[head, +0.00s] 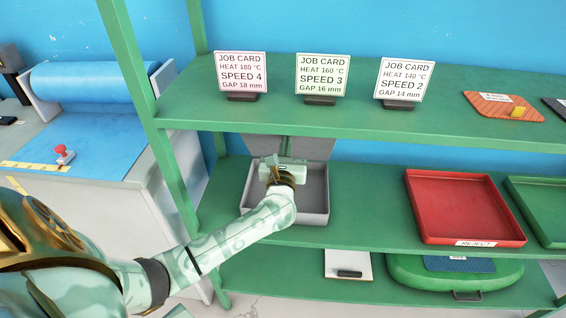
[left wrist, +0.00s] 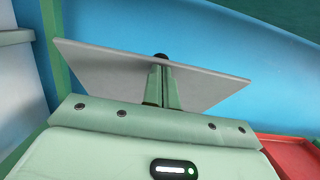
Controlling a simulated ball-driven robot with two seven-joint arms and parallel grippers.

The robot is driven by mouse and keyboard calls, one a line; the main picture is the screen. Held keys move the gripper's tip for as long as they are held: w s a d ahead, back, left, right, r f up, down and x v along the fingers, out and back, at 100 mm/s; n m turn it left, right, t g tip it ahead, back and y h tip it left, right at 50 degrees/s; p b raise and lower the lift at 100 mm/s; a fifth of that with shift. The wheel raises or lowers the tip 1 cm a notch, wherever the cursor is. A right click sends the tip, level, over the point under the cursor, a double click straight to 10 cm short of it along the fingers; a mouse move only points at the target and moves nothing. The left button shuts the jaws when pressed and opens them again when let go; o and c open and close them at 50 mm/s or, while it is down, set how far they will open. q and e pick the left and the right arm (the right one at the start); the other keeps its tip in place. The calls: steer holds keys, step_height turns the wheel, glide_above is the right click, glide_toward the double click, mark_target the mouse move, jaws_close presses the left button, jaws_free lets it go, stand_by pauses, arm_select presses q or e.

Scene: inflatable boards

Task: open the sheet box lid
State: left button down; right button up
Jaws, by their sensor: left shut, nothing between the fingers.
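The grey sheet box (head: 318,215) sits on the middle green shelf with its inside showing. Its grey lid (head: 318,148) stands raised at the back of the box, under the upper shelf. In the left wrist view the lid (left wrist: 205,86) is a tilted grey panel with a dark round knob (left wrist: 161,56) at its edge. My left gripper (head: 284,146) is over the box, in front of the lid. Its fingers (left wrist: 160,72) are shut and empty, close to the lid near the knob; I cannot tell if they touch it. My right gripper is not in view.
A red reject tray (head: 464,232) and a green tray (head: 541,215) stand to the right on the same shelf. Several job cards (head: 322,76) stand on the upper shelf (head: 300,114) above. A bench with a blue roll (head: 95,82) is at left. The shelf between box and red tray is clear.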

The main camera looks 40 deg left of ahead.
arm_select(q)
steer(key=w+a+r+b, duration=0.1)
steer(key=w+a+r, duration=0.4)
steer(key=w, duration=0.4)
steer(key=shift+a, duration=0.25)
steer(key=shift+f, duration=0.1)
steer(key=p+v, duration=0.2)
steer(key=v, duration=1.4)
steer(key=shift+s+p, duration=0.2)
steer(key=shift+p, duration=0.1)
steer(key=shift+d+f, duration=0.1)
